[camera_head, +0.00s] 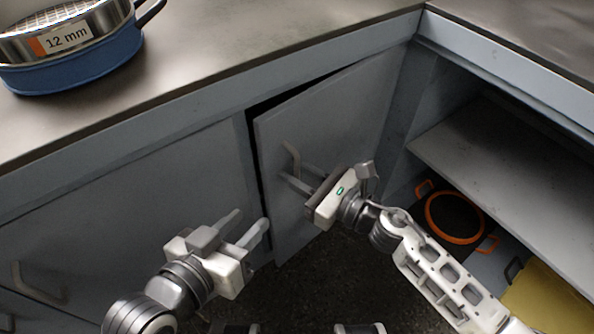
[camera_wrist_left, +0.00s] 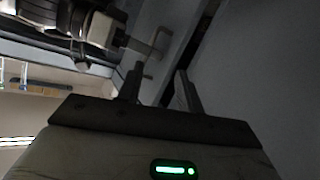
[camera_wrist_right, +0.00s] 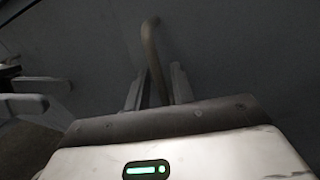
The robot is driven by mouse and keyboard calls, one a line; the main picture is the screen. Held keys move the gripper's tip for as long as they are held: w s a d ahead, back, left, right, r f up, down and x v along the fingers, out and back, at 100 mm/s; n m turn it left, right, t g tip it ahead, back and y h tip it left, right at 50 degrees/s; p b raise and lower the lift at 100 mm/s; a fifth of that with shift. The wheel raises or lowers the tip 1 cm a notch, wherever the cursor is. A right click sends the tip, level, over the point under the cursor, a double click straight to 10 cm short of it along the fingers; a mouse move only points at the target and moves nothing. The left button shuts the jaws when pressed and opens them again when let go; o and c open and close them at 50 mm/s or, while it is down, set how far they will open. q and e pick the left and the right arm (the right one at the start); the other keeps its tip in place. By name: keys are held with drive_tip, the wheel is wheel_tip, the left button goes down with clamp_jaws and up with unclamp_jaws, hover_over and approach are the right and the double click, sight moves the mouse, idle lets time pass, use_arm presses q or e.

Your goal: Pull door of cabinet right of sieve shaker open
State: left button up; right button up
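The grey cabinet door (camera_head: 335,120) stands slightly ajar, with a dark gap along its top and left edge. Its bar handle (camera_head: 291,160) is near that left edge. My right gripper (camera_head: 296,178) is at the handle with its fingers apart. In the right wrist view the handle (camera_wrist_right: 152,60) shows between the spread fingers, with no clear grip on it. My left gripper (camera_head: 250,225) is open and empty, its fingertips close to the door's free edge. The left wrist view shows its spread fingers, the handle (camera_wrist_left: 152,68) and my right gripper beyond. The sieve shaker itself is not identifiable.
A blue and steel sieve (camera_head: 75,50) marked 12 mm stands on the countertop (camera_head: 230,45). A closed cabinet door (camera_head: 120,190) with a handle is at left. At right an open shelf compartment (camera_head: 500,170) holds an orange-rimmed pan (camera_head: 455,215) and a yellow item (camera_head: 550,295).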

clamp_jaws()
